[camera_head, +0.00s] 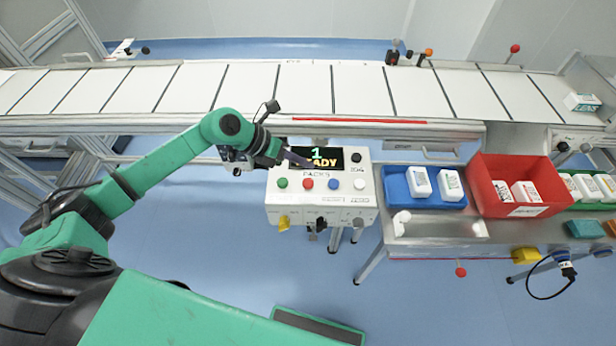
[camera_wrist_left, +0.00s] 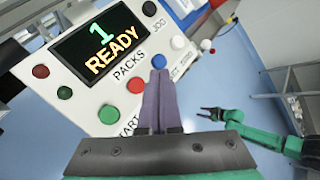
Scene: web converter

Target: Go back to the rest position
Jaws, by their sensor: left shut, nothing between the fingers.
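My left gripper (camera_head: 300,160) is shut and empty, at the end of the green left arm reaching in from the left. It is over the white control box (camera_head: 322,215), in front of its display (camera_head: 335,158). In the left wrist view the closed fingers (camera_wrist_left: 157,80) overlap the panel near the red button (camera_wrist_left: 136,85) and blue button (camera_wrist_left: 158,62); I cannot tell whether they touch it. The display (camera_wrist_left: 100,42) reads "1 READY". A green and black arm, which looks like my right one, shows with its gripper (camera_wrist_left: 208,114) small at the right of the wrist view.
A white conveyor (camera_head: 300,90) runs behind the box. To the right, a metal table holds a blue tray (camera_head: 425,201) and a red bin (camera_head: 514,208) with white packs, and a green bin (camera_head: 590,206). Blue floor (camera_head: 200,240) is open in front of the box.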

